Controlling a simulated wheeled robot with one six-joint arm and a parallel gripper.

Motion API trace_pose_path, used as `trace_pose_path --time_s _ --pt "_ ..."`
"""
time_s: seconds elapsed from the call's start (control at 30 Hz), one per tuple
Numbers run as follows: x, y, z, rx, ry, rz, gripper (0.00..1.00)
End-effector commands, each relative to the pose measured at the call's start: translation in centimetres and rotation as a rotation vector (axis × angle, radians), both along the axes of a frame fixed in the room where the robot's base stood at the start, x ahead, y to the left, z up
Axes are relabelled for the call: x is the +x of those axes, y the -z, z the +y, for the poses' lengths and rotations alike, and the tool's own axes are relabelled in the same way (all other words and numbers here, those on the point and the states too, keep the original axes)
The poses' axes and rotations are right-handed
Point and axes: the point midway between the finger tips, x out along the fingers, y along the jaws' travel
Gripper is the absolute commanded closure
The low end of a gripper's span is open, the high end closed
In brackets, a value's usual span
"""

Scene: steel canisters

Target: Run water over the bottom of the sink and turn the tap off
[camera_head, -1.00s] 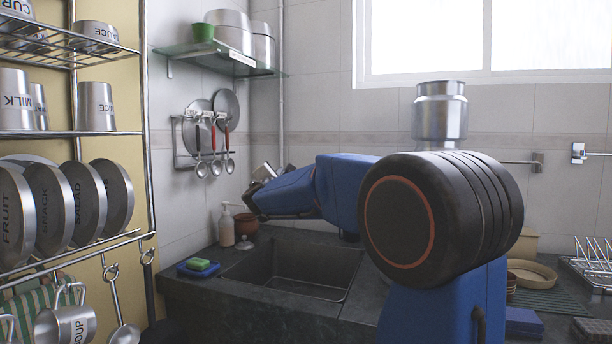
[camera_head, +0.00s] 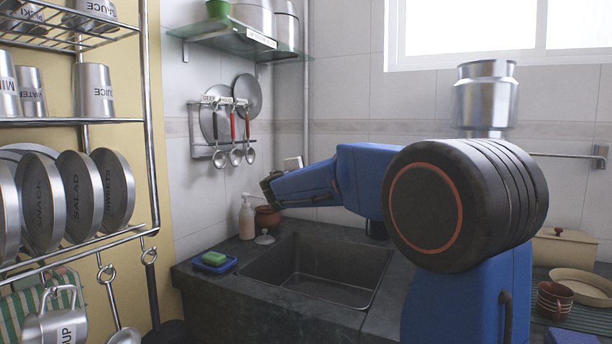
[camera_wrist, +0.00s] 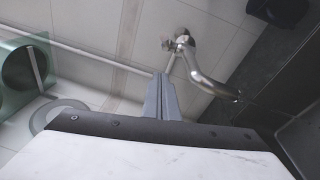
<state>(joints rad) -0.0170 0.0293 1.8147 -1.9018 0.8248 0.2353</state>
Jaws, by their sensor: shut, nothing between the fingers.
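The dark sink basin (camera_head: 312,272) is set in the black counter in the head view. No water shows in the visible part of the basin. The metal tap (camera_wrist: 208,80) shows in the wrist view, fixed to the tiled wall with its curved spout reaching right toward the dark sink (camera_wrist: 300,135). No stream shows at the spout end. My gripper (camera_wrist: 160,80) is shut and empty, just left of the tap in the picture. Whether it touches the tap's lever is unclear. In the head view my arm hides the tap.
A green sponge on a blue dish (camera_head: 214,262) lies left of the basin. A plate rack (camera_head: 75,245) stands at left; a glass shelf (camera_head: 235,45) hangs above.

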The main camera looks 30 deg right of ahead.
Motion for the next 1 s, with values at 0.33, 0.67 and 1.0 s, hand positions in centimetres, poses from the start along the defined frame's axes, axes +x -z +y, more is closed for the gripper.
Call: trace_pose_path --time_s 0.33,0.67,1.0 --pt "0.4 -0.7 -4.1 0.000 0.001 0.000 1.00" --pt "-0.1 -0.9 -5.1 -0.001 -0.001 0.000 1.00" --pt "-0.3 -0.9 -5.1 -0.002 -0.006 0.000 1.00"
